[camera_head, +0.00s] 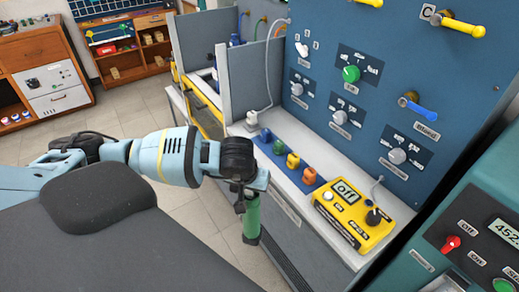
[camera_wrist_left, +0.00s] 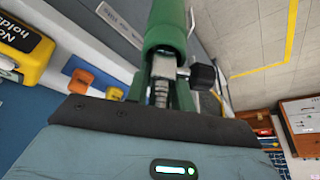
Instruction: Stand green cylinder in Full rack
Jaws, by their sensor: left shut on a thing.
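My left gripper (camera_head: 250,186) is shut on the green cylinder (camera_head: 251,217), gripping its upper end. The cylinder hangs roughly upright in front of the bench's front edge, over the floor side. In the left wrist view the green cylinder (camera_wrist_left: 166,30) extends away from the gripper, with a metal valve stem and black knob at its near end. I cannot make out a rack labelled Full; a yellow-edged bay (camera_head: 205,108) stands behind the arm, partly hidden by it. My right gripper is not in view.
The bench (camera_head: 290,185) carries a blue strip with several coloured fittings (camera_head: 293,161) and a yellow meter (camera_head: 352,215) reading "off". A blue panel (camera_head: 330,120) with knobs rises behind. A grey partition (camera_head: 246,80) stands left of it. Tiled floor (camera_head: 130,110) is clear.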

